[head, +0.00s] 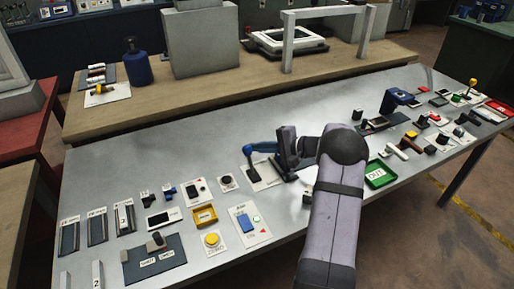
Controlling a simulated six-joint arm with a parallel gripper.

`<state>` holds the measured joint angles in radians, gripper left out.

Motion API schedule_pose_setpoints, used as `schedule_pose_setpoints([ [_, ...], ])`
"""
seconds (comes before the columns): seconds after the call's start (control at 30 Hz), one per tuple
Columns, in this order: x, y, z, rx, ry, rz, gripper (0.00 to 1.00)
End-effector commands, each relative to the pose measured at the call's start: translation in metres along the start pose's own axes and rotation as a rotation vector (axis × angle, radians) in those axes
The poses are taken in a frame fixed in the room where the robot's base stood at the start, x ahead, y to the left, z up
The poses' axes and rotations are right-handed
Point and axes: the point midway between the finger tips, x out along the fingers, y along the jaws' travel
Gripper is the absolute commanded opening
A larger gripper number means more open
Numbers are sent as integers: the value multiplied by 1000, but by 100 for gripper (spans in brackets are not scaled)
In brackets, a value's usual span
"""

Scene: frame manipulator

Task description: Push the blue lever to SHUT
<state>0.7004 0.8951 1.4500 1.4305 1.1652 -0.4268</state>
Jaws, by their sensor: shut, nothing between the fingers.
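My gripper (285,172) is shut and empty, just right of the lever's blue arm. It is low over the plate; whether it touches the lever cannot be told. The fingertips are small and dark in this view.
Left of the lever are several switches, a yellow button (212,239) and a yellow tray (205,216). A green tray (380,174) and several small devices lie on the right. Behind is a wooden bench (190,103) with a grey frame (287,42). Bare bench lies behind the lever.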

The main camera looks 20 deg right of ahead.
Motion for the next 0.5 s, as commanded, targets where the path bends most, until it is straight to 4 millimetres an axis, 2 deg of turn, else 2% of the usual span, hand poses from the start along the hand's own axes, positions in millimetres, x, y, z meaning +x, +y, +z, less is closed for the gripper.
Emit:
schedule_pose_setpoints([
  [0.5, -5, 3, 4, -47, -1, -67, 0],
])
